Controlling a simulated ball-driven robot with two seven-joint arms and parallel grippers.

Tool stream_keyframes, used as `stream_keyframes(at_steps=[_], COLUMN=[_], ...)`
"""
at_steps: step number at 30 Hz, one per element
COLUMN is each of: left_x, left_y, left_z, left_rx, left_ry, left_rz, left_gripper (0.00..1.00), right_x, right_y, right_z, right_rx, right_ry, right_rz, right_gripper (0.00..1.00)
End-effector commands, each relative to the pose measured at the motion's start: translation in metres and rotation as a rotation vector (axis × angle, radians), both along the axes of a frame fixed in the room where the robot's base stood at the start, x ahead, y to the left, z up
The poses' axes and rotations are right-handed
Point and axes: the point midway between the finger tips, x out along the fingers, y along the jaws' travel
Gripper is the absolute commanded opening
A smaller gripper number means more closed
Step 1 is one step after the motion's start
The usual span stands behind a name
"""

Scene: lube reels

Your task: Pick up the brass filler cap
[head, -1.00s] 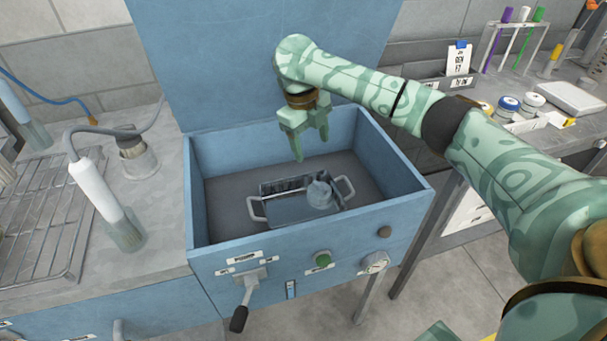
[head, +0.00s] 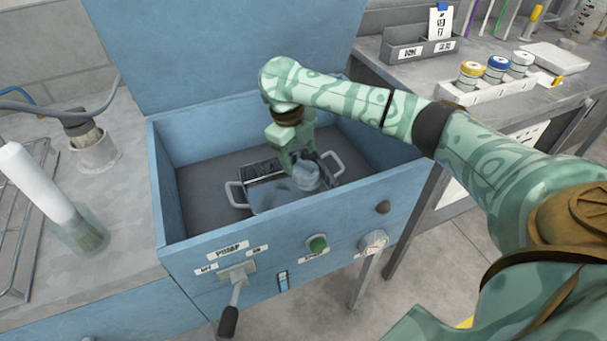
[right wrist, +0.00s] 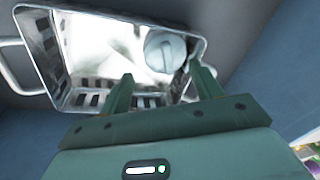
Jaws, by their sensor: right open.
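I cannot make out a brass-coloured cap in either view. A round grey metal piece (head: 306,175) with a raised bar across its top sits at the right end of a metal basket (head: 234,194) inside the blue tank. In the right wrist view the round piece (right wrist: 166,50) lies beyond the fingertips, within the rim of the basket (right wrist: 52,62). My right gripper (head: 293,160) is open, pointing down over the basket, close to the round piece. In the right wrist view its two fingers (right wrist: 160,82) are apart with nothing between them. My left gripper is out of view.
The blue tank's walls (head: 220,246) surround the basket, with a raised lid (head: 220,60) behind. A lever (head: 232,300), a green button (head: 317,243) and knobs are on its front.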

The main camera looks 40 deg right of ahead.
Motion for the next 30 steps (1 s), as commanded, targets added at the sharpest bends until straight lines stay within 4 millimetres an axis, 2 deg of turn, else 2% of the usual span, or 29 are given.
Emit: stream_keyframes(at_steps=[1,4,12,18,30], left_x=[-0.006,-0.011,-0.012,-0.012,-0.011], left_y=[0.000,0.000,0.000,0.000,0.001], left_z=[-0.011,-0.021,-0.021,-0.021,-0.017], left_rx=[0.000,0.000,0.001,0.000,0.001], left_ry=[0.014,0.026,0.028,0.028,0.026], left_rz=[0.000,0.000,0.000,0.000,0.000], left_gripper=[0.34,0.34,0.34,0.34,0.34], right_x=[-0.001,-0.003,-0.004,-0.004,-0.003], right_y=[0.000,-0.002,-0.003,-0.003,-0.002], right_z=[-0.019,-0.035,-0.035,-0.035,-0.031], right_rx=[-0.001,-0.001,0.000,0.000,0.000], right_ry=[0.008,0.007,0.000,0.000,0.000], right_rz=[0.001,0.000,0.002,0.002,0.002], right_gripper=[0.64,0.64,0.64,0.09,0.07])
